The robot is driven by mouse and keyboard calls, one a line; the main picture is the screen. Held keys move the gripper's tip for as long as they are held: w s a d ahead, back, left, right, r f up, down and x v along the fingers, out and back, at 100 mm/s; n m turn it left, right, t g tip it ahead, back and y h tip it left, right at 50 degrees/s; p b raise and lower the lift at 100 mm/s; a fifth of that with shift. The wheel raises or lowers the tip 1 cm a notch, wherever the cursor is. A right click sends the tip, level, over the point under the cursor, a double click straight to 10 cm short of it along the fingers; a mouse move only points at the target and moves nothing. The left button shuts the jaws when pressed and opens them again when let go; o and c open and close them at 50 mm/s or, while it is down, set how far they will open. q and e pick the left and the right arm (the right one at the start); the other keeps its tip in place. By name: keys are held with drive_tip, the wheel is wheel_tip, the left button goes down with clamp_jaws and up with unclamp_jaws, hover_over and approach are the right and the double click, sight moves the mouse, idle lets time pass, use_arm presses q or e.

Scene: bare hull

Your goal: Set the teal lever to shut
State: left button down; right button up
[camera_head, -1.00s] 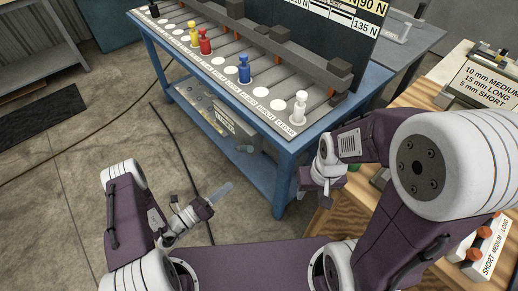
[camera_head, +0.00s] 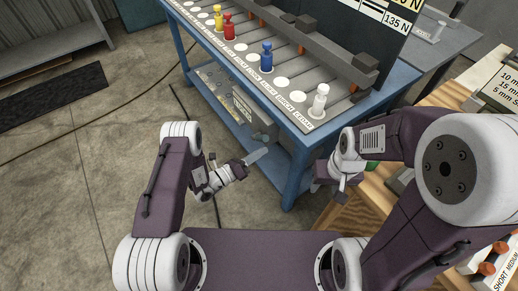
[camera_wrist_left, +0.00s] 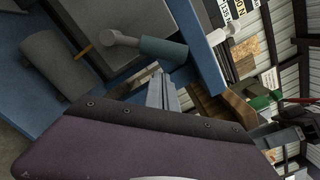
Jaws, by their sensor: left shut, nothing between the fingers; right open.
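The teal lever (camera_head: 261,137) sticks out of a grey box (camera_head: 232,105) on the lower shelf of the blue bench. In the left wrist view its teal grip (camera_wrist_left: 164,50) sits on a pale arm that comes out from the grey box. My left gripper (camera_head: 258,154) is shut and empty, just in front of the lever. In the left wrist view its fingertips (camera_wrist_left: 161,78) are just below the teal grip; I cannot tell whether they touch it. My right gripper (camera_head: 338,188) is partly hidden by its wrist, beside the bench's front leg, away from the lever.
The blue bench (camera_head: 296,150) has a rack on top with yellow, red, blue and white pegs (camera_head: 319,101). Its front leg stands between my grippers. A wooden table (camera_head: 437,97) is at the right. A dark cable lies on the floor. Open floor is at the left.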

sight(260, 140)
use_arm(q)
drive_tip(key=shift+w+a+r, duration=0.2)
drive_tip(key=shift+w+r, duration=0.25)
drive_tip(key=shift+r, duration=0.05)
drive_tip(key=shift+r, duration=0.1)
drive_tip(key=shift+w+a+r+n+p, duration=0.2)
drive_tip(key=shift+r+n+p, duration=0.15)
drive_tip(key=shift+n, duration=0.3)
drive_tip(key=shift+w+a+r+n+p, duration=0.15)
drive_tip(key=shift+w+r+n+p, duration=0.1)
drive_tip(key=shift+r+n, duration=0.3)
drive_tip(key=shift+w+a+r+n+p, duration=0.2)
drive_tip(key=shift+r+n+p, duration=0.1)
drive_tip(key=shift+n, duration=0.4)
drive_tip(key=w+n, duration=0.1)
drive_tip(key=a+r+n, duration=0.1)
drive_tip(key=w+n, duration=0.1)
drive_tip(key=n, duration=0.1)
drive_tip(key=shift+w+a+r+p, duration=0.3)
drive_tip(key=shift+w+a+r, duration=0.05)
drive_tip(key=shift+a+r, duration=0.05)
drive_tip(key=shift+w+a, duration=0.1)
